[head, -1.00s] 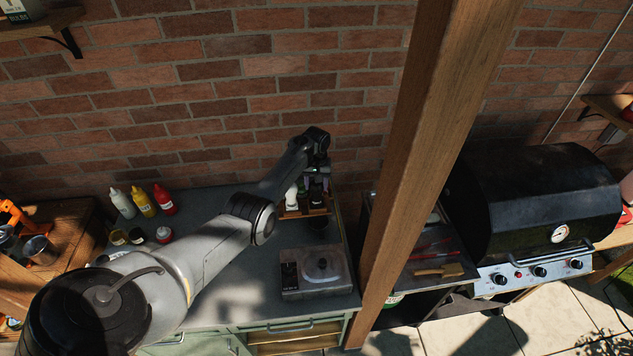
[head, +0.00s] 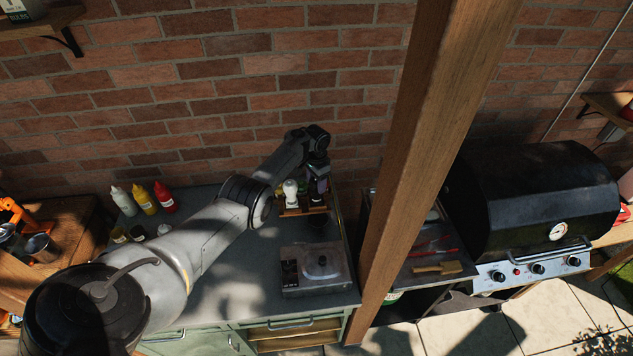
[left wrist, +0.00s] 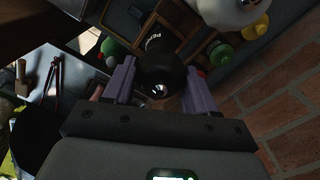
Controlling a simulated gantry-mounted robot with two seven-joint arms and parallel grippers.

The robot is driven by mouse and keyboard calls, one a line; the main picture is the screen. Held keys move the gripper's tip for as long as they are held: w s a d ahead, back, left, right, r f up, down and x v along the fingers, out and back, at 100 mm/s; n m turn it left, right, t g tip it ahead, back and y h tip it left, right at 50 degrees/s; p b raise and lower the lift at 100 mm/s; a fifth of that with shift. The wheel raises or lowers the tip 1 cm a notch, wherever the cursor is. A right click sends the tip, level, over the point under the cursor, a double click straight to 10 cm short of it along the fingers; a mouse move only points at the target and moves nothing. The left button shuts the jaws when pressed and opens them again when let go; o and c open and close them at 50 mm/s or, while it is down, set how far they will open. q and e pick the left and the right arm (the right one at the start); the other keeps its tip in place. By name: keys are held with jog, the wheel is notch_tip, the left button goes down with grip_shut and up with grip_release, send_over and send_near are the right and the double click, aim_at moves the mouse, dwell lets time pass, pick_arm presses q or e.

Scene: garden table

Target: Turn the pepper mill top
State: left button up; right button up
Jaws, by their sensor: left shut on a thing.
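The black pepper mill (left wrist: 152,42) stands in a wooden rack (head: 303,211) at the back of the counter. In the left wrist view part of its label, "PEP", shows on the body beyond its dark rounded top (left wrist: 160,76). My left gripper (left wrist: 160,68) has its two purple fingers on either side of that top and is shut on it. In the head view my left gripper (head: 318,187) comes down over the rack from above. It hides most of the mill there. My right gripper is in neither view.
A white-topped mill or bottle (head: 290,192) stands just left of the gripper in the rack. Grey, yellow and red squeeze bottles (head: 165,198) stand left. A wooden post (head: 425,150) and black grill (head: 535,205) are right.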

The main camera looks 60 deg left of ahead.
pick_arm(q)
jog(key=shift+m, duration=0.6)
jog(key=o, duration=1.1)
jog(key=shift+c, duration=0.2)
jog(key=shift+r, duration=0.55)
notch_tip(320, 180, up, 10)
jog(key=p, duration=0.1)
jog(key=shift+f+p, duration=0.15)
jog(key=shift+p, duration=0.25)
